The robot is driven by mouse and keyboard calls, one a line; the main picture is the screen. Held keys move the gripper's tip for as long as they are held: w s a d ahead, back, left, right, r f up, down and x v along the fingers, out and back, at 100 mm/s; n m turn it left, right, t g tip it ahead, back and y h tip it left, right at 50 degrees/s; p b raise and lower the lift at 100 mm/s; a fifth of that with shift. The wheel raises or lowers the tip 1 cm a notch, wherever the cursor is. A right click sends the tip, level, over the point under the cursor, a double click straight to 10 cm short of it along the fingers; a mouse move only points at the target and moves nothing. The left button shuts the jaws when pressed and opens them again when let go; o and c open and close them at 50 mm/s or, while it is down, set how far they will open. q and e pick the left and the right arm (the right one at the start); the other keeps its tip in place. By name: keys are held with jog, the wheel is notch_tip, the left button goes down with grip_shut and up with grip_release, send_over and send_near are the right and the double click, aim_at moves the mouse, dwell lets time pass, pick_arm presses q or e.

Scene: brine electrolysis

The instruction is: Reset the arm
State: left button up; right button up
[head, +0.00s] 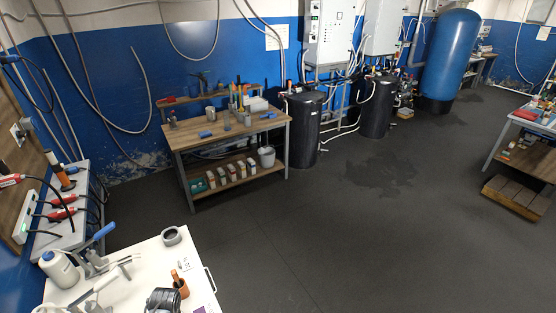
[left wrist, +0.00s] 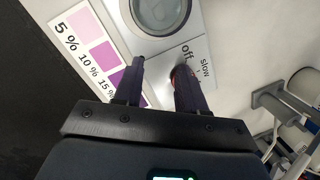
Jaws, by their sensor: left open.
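My left gripper (left wrist: 158,68) is open in the left wrist view, with nothing between its two dark fingers. It is over a pale device panel (left wrist: 205,52) marked "off" and "slow". A small reddish part (left wrist: 174,72), perhaps a knob, shows partly behind the right finger. A round glassy vessel or dish (left wrist: 160,10) is at the top of the device. A colour chart (left wrist: 88,38) with pink to purple squares marked 5 %, 10 % and 15 % lies to the left, partly hidden by the gripper. I cannot make out my left gripper in the head view, and my right gripper is not seen.
In the head view, a white table (head: 135,290) at bottom left holds a grey ring (head: 171,236), a brown cup (head: 181,287) and a white bottle (head: 59,268). A wooden workbench (head: 218,136) with tools stands against the blue wall. The dark floor (head: 330,235) is clear.

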pick_arm(q)
jog(key=s+d+r+m+t+p, duration=0.1)
jog(key=s+d+r+t+p, duration=0.1)
jog(key=s+d+r, duration=0.3)
jog(key=s+d+r+m+t+h+p, duration=0.1)
jog(key=s+d+r, duration=0.4)
jog(key=s+r, duration=0.7)
jog(key=s+t+p, duration=0.1)
jog(key=s+t, duration=0.1)
jog(key=s, duration=0.3)
jog(key=shift+r, duration=0.35)
jog(key=shift+d, duration=0.1)
